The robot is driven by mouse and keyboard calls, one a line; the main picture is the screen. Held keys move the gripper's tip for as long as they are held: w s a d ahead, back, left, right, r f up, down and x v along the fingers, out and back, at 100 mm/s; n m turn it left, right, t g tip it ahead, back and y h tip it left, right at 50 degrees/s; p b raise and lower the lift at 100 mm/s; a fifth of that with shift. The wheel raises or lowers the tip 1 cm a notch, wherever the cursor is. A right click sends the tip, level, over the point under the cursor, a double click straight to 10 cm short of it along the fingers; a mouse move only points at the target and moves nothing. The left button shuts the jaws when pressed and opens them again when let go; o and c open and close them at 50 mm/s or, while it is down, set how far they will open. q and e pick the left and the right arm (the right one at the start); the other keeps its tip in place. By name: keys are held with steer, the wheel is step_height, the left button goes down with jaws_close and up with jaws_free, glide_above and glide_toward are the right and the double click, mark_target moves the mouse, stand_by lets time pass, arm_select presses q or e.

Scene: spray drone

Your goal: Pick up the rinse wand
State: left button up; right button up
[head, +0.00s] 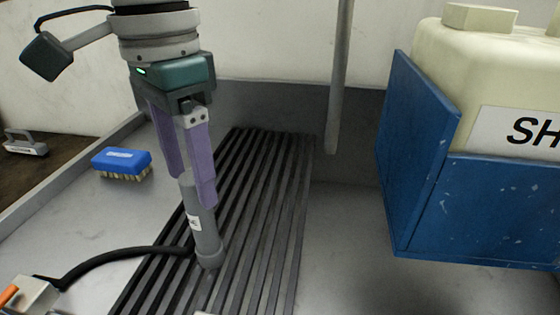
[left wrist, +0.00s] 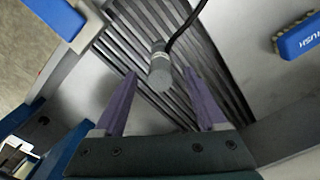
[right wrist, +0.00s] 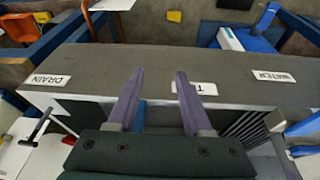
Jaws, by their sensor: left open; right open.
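The rinse wand (head: 206,232) is a grey cylinder with a small white label and a black hose, upright on the dark slatted grate (head: 262,215). My left gripper (head: 190,187) points down at its upper end, open; the near finger overlaps the wand in the head view. In the left wrist view the wand (left wrist: 159,68) shows between the spread fingertips (left wrist: 161,76), with no clear contact. My right gripper (right wrist: 160,75) is open and empty, pointing at a grey ledge (right wrist: 225,75); it is outside the head view.
A blue brush (head: 122,162) lies left of the grate. A blue holder (head: 425,170) with a cream tank (head: 490,65) stands at right. A grey pipe (head: 339,80) hangs behind the grate. The hose (head: 115,258) runs left to a fitting (head: 28,296).

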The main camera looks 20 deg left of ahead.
mark_target(199, 209)
arm_select(q)
step_height(199, 209, down, 6)
steer(key=shift+f+b, duration=0.15)
steer(key=shift+b, duration=0.35)
jaws_close()
stand_by(0.4)
